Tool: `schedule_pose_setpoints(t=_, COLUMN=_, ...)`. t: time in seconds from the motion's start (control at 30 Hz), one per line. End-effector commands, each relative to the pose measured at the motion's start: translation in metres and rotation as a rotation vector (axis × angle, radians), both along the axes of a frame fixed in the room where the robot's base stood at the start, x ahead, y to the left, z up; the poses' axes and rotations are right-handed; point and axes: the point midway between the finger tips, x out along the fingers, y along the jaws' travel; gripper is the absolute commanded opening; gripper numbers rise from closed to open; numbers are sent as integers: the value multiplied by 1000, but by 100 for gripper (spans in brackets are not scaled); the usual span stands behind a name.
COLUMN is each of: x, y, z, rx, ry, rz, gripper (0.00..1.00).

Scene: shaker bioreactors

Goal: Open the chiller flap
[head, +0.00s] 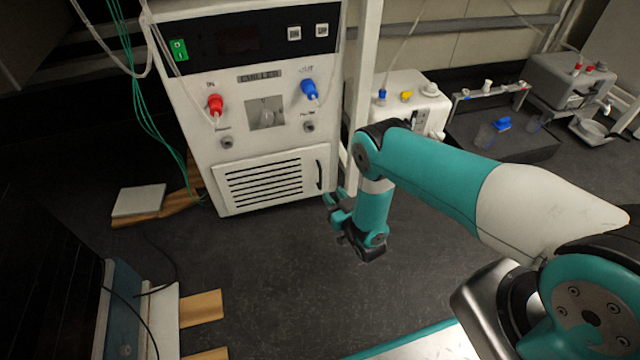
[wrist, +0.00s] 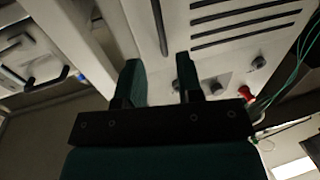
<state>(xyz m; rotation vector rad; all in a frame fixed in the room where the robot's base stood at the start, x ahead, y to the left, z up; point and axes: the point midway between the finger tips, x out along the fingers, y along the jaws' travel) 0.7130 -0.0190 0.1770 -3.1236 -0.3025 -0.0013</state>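The chiller (head: 265,90) is a white cabinet with a dark top panel. Its flap (head: 235,205), a white slatted panel low on the front, looks closed. The flap's dark upright handle (head: 319,175) is at its right edge. My gripper (head: 333,203) is low, just right of and below the handle. In the wrist view my gripper (wrist: 158,78) has its two fingers apart with nothing between them. The handle (wrist: 160,28) shows beyond the fingertips, lined up with the gap. The slatted flap (wrist: 220,28) is to its right. I cannot tell the remaining distance to the handle.
A red connector (head: 215,103) and a blue connector (head: 309,89) sit on the chiller front above the flap. Green tubes (head: 145,110) hang at its left. A white pump unit (head: 410,95) stands to the right. The floor before the chiller is clear.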

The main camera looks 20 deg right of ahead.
Motion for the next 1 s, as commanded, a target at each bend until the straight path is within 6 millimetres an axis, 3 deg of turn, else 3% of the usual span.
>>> schedule_pose_setpoints(t=0.2, x=47, y=11, z=-4, rx=0, ry=-4, rz=3, gripper=34)
schedule_pose_setpoints(t=0.4, x=74, y=17, z=-4, rx=-2, ry=-2, rz=6, gripper=34)
schedule_pose_setpoints(t=0.8, x=82, y=18, z=0, rx=-1, ry=1, rz=3, gripper=34)
schedule_pose_setpoints(t=0.83, x=82, y=18, z=0, rx=-1, ry=1, rz=3, gripper=31)
schedule_pose_setpoints(t=0.97, x=82, y=18, z=0, rx=-1, ry=1, rz=3, gripper=1)
schedule_pose_setpoints(t=1.0, x=82, y=18, z=0, rx=-1, ry=1, rz=3, gripper=0)
